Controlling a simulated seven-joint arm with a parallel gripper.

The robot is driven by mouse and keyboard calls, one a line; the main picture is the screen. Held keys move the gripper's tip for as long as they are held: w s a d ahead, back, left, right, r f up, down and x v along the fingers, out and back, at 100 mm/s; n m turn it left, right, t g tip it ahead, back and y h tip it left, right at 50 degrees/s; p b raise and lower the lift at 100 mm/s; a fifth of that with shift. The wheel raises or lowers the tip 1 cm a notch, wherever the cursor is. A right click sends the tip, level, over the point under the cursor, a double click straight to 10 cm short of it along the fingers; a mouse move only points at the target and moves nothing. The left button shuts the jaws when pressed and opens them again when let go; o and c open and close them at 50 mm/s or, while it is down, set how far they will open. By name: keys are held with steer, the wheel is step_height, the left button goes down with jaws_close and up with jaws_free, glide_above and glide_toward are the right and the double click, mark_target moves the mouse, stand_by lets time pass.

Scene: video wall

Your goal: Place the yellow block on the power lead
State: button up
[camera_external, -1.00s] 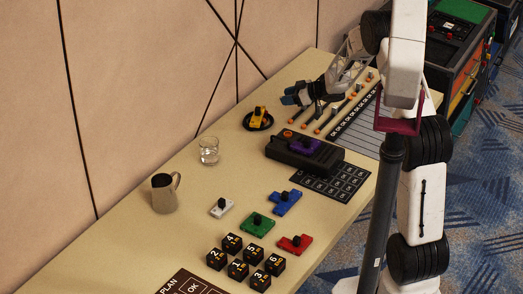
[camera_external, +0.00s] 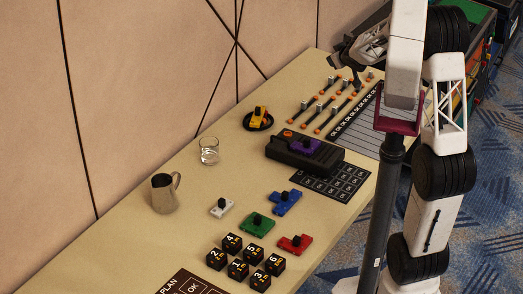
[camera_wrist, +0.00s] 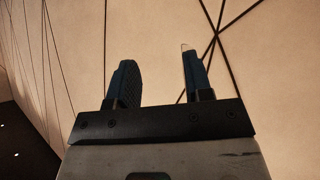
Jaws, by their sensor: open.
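The yellow block (camera_external: 258,115), with a black knob, sits on a round black dish (camera_external: 269,124) near the wall side of the table. Several dark leads with orange ends and grey pieces (camera_external: 325,105) lie side by side at the far end; I cannot tell which is the power lead. My gripper shows in the wrist view (camera_wrist: 157,58), open and empty, its two fingers apart against the panelled wall. In the external view it is around the table's far end, partly hidden and hard to make out, away from the yellow block.
A dark device (camera_external: 300,155) carries a purple block (camera_external: 306,147). A glass (camera_external: 208,152) and metal jug (camera_external: 164,194) stand left. White (camera_external: 221,208), blue (camera_external: 285,203), green (camera_external: 257,224) and red (camera_external: 295,244) blocks and several numbered black cubes (camera_external: 238,268) are in front.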

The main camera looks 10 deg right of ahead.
steer(key=s+d+r+m+g+h, duration=0.2)
steer(key=s+d+r, duration=0.1)
steer(key=s, duration=0.7)
steer(key=s+d+r+m+g+h, duration=0.1)
steer(key=s+d+r+m+h, duration=0.15)
steer(key=s, duration=0.85)
steer(key=s+a+f+g+y, duration=0.1)
steer(key=s+g, duration=0.1)
steer(key=s, duration=1.1)
steer(key=s+a+f+m+g+y, duration=0.1)
steer(key=s+f+g, duration=0.1)
steer(key=s, duration=1.2)
steer(key=shift+f+g+y, duration=0.15)
steer(key=shift+g+y, duration=0.2)
steer(key=shift+g, duration=0.45)
steer(key=shift+m, duration=0.25)
